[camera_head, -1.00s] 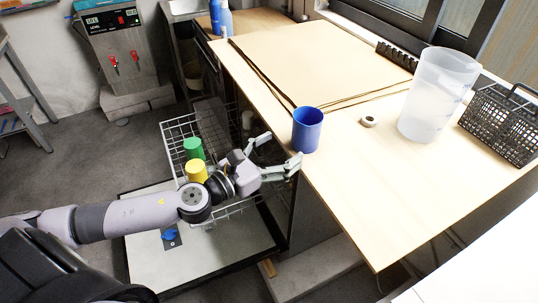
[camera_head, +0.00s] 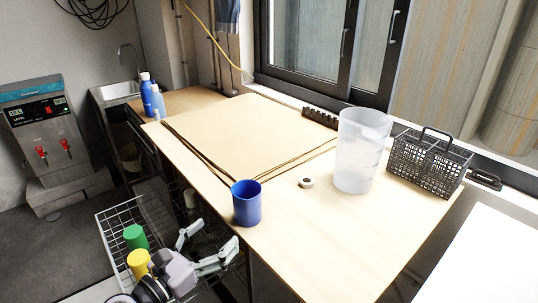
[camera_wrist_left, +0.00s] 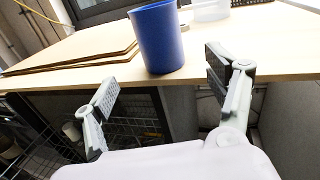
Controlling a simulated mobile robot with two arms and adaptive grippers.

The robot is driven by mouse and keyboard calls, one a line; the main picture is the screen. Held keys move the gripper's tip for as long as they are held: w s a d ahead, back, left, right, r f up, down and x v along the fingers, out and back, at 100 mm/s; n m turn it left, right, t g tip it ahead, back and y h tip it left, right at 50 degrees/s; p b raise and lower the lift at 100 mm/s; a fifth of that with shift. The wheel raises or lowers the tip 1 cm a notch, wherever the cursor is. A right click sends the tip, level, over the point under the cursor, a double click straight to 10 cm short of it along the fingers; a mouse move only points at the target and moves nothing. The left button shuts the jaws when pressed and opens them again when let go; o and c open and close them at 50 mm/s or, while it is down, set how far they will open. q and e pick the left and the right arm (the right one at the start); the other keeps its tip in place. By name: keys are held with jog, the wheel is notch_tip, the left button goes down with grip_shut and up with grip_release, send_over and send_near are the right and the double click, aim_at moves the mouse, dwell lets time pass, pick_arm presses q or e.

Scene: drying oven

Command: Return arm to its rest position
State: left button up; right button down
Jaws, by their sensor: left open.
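My left gripper (camera_head: 207,246) is open and empty in the head view, beside the counter's left edge and over the wire rack. In the left wrist view its two fingers (camera_wrist_left: 165,88) are spread wide, with nothing between them. A blue cup (camera_head: 246,203) stands upright on the wooden counter (camera_head: 330,245), close to its left edge; the cup also shows in the left wrist view (camera_wrist_left: 157,38), beyond the fingers and apart from them. My right gripper is not in view.
A wire rack (camera_head: 112,222) below the counter holds a green cup (camera_head: 135,237) and a yellow cup (camera_head: 139,262). A clear beaker (camera_head: 361,150), a tape roll (camera_head: 306,182), a black basket (camera_head: 428,165) and cardboard sheets (camera_head: 245,130) are on the counter. Blue bottles (camera_head: 152,97) stand at the back.

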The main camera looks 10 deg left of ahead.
pick_arm(q)
jog(key=s+a+f+n+g+y, duration=0.35)
jog(key=f+n+y, duration=0.2)
jog(key=n, duration=0.85)
jog(key=s+a+f+n+g+y, duration=0.2)
jog(key=s+a+f+n+y, duration=0.25)
jog(key=n, duration=0.85)
jog(key=s+d+f+n+g+h, duration=0.2)
jog(key=s+d+f+n+g, duration=0.25)
jog(key=s+n, duration=0.2)
jog(key=s+d+f+n+g+h, duration=0.1)
jog(key=s+d+f+n+g, duration=0.2)
jog(key=s+d+f+n, duration=0.3)
jog(key=s+a+f+m+g, duration=0.1)
jog(key=s+f, duration=0.2)
jog(key=f, duration=2.4)
jog(key=s+a+f+g, duration=0.1)
jog(key=s+a+f, duration=0.2)
jog(key=s+f, duration=1.1)
jog(key=shift+s+f+g, duration=0.25)
jog(key=shift+s+g, duration=0.05)
jog(key=shift+s, duration=0.85)
jog(key=shift+m, duration=0.25)
